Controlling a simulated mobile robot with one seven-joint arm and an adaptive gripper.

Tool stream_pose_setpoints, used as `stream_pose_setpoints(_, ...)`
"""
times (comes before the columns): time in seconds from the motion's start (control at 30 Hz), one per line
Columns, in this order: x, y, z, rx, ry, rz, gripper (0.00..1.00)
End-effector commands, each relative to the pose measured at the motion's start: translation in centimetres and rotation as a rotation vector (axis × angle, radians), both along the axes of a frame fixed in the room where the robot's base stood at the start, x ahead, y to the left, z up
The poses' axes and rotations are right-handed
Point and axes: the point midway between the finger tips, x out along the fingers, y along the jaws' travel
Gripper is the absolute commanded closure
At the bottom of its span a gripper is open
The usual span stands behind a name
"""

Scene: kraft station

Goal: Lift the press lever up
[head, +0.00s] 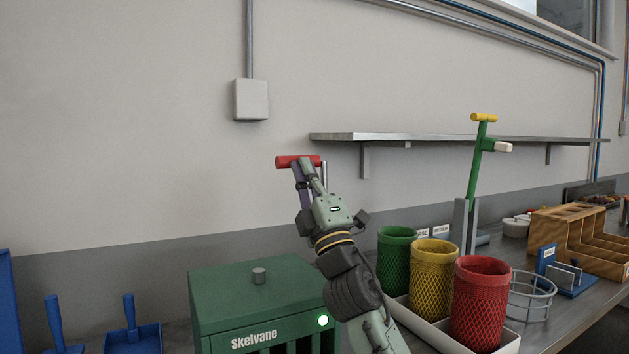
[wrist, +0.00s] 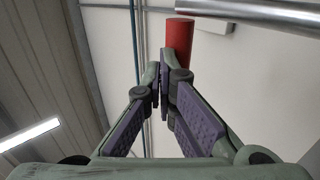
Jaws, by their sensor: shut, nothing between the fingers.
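A red cylindrical handle (head: 285,161) shows at the middle of the head view, at the top of a thin metal rod (head: 325,173). In the wrist view the red handle (wrist: 179,42) is just beyond my fingertips, with a shiny metal rod (wrist: 270,13) to its right. My gripper (head: 303,166) points up at the handle from below; its fingers (wrist: 164,62) are shut with nothing between them. The fingertips overlap the handle in the picture; I cannot tell if they touch it. My arm hides the handle's base.
A green Skelvane box (head: 255,283) stands left of my arm. Green (head: 397,262), yellow (head: 433,275) and red (head: 482,300) mesh cups stand on the right. Behind them is a green post (head: 477,165) with a yellow grip. A wall shelf (head: 430,137) is behind.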

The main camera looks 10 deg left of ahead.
Motion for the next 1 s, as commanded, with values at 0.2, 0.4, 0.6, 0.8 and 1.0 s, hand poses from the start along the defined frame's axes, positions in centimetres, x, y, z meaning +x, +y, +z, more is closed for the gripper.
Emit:
stream_pose_setpoints(0.2, 1.2, 0.8, 0.0, 0.000, 0.001, -0.001, 1.00)
stream_pose_setpoints(0.4, 1.6, 1.1, -0.1, -0.001, 0.004, -0.001, 1.00)
stream_pose_setpoints(0.6, 1.8, 1.3, -0.2, -0.002, 0.010, -0.001, 1.00)
stream_pose_setpoints(0.8, 1.9, 1.4, -0.3, -0.003, 0.013, -0.001, 1.00)
stream_pose_setpoints(1.0, 1.8, 1.5, -0.5, -0.002, 0.012, 0.001, 1.00)
